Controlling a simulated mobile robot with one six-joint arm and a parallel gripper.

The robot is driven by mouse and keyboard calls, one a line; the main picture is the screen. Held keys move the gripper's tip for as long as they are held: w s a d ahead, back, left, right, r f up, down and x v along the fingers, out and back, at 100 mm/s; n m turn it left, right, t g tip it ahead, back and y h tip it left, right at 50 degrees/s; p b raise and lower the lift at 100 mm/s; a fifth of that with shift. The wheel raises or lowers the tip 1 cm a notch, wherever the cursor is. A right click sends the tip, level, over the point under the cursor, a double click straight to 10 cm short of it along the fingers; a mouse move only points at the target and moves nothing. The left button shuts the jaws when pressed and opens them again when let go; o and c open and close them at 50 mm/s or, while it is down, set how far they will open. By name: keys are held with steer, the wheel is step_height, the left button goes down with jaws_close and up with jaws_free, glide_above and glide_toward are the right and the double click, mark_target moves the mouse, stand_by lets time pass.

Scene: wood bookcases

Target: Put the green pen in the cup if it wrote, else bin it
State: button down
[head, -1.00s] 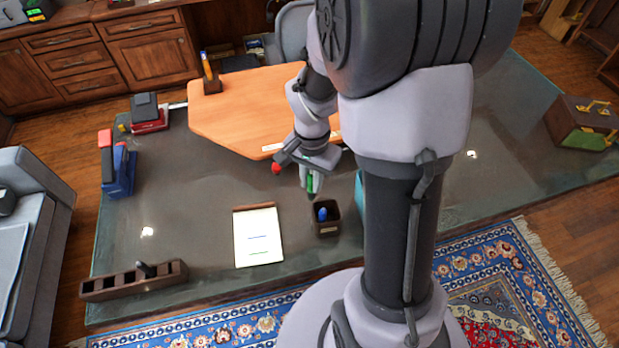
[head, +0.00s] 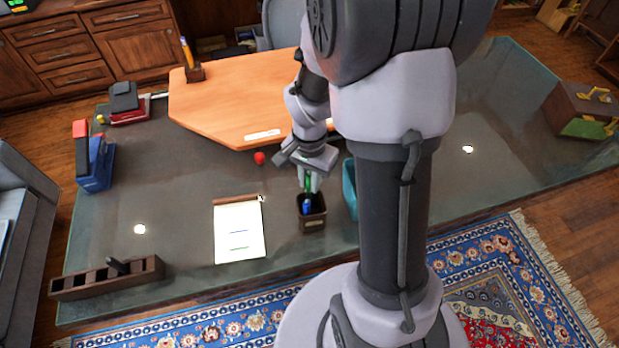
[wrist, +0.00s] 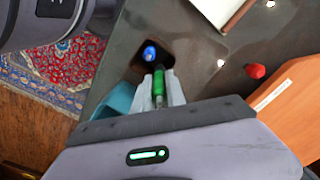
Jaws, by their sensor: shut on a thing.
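The green pen (head: 308,185) is upright between the fingers of my gripper (head: 311,180), which is shut on it. In the wrist view the pen (wrist: 159,84) shows between the fingertips (wrist: 160,92). The cup (head: 313,223) is a dark square holder with a blue pen (head: 306,206) in it. My gripper is right over the cup's mouth; I cannot tell whether the green pen's lower end is inside. The notepad (head: 238,220) bears a blue line and a green mark (head: 239,247). A teal container (head: 349,188), possibly the bin, stands right of the cup, partly behind my arm.
A red ball-like thing (head: 260,158) lies near the orange desk mat (head: 230,110). A slotted wooden rack (head: 107,278) sits at the front left, a blue-and-red device (head: 94,160) behind it. The glass desktop left of the notepad is clear.

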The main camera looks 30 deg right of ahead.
steer(key=shift+f+b, duration=0.4)
steer(key=shift+f, duration=0.5)
steer(key=c, duration=1.3)
jaws_free()
steer(key=shift+r, duration=0.1)
steer(key=shift+r, duration=0.1)
step_height(320, 180, up, 17)
steer(key=p, duration=0.7)
steer(key=shift+r, duration=0.15)
steer(key=s+a+r+n+t+b, duration=0.1)
steer(key=s+a+n+t+b, duration=0.1)
steer(key=a, duration=0.3)
steer(key=s+a+r+n+t+y+b, duration=0.1)
steer(key=s+a+r+n+t+b, duration=0.1)
steer(key=s+a+n, duration=0.1)
steer(key=s+a+r+n+t+y+b, duration=0.1)
steer(key=s+a+r+n, duration=0.1)
steer(key=s+a, duration=0.4)
steer(key=shift+s+a+n+t+b, duration=0.2)
steer(key=shift+a+n+t+b, duration=0.15)
steer(key=shift+n+t+b, duration=0.05)
